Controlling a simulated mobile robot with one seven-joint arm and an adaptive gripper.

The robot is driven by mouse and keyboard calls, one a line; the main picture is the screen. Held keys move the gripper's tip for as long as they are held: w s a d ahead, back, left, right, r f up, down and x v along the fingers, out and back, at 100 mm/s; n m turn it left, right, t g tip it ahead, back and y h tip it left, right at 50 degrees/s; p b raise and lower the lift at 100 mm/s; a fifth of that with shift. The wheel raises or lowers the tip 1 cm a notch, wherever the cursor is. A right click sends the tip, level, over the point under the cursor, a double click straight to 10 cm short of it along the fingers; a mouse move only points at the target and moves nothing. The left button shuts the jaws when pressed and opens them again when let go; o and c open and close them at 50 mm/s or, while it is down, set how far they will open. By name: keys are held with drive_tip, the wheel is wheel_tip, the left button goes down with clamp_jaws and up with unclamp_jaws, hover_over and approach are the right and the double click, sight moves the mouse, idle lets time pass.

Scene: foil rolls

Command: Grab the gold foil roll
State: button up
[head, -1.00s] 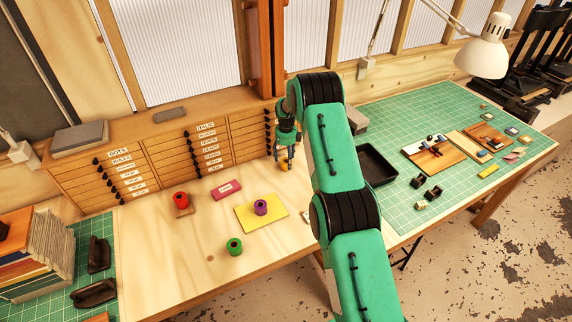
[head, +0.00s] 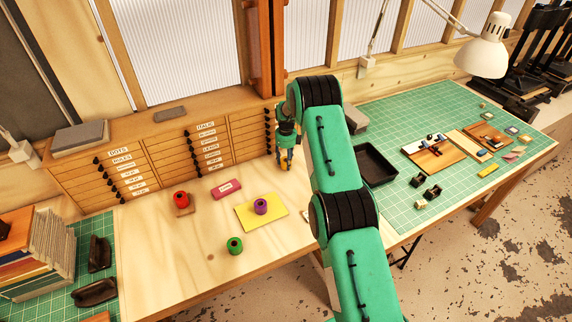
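The gold foil roll (head: 286,167) is a small yellow-gold piece at the back of the wooden bench, in front of the right end of the drawer cabinet. Only a little of it shows below and between my fingers. My gripper (head: 285,162) points down over it, with its fingers drawn in close on the roll's sides. The roll appears to be at bench height; whether it touches the bench cannot be told.
A red roll (head: 181,199), a green roll (head: 235,245) and a purple roll (head: 261,207) on a yellow sheet (head: 246,222) stand left of my gripper. A pink block (head: 226,189) lies behind. The drawer cabinet (head: 165,150) is close by. A black tray (head: 377,165) lies right of my arm.

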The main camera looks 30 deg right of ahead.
drive_tip(key=c, duration=0.5)
drive_tip(key=shift+r, duration=0.2)
drive_tip(key=shift+c, duration=0.2)
drive_tip(key=shift+r+b, duration=0.4)
drive_tip(key=shift+r, duration=0.9)
drive_tip(key=shift+s+r, duration=0.15)
drive_tip(key=shift+r, duration=0.15)
drive_tip(key=s+a, duration=0.1)
drive_tip(key=s, duration=0.4)
drive_tip(key=s+a+r+b, duration=0.1)
drive_tip(key=s+a, duration=0.1)
drive_tip(key=s, duration=0.3)
drive_tip(key=s+a+b, duration=0.1)
drive_tip(key=s, duration=0.4)
drive_tip(key=shift+a+r, duration=0.2)
drive_tip(key=shift+r, duration=0.05)
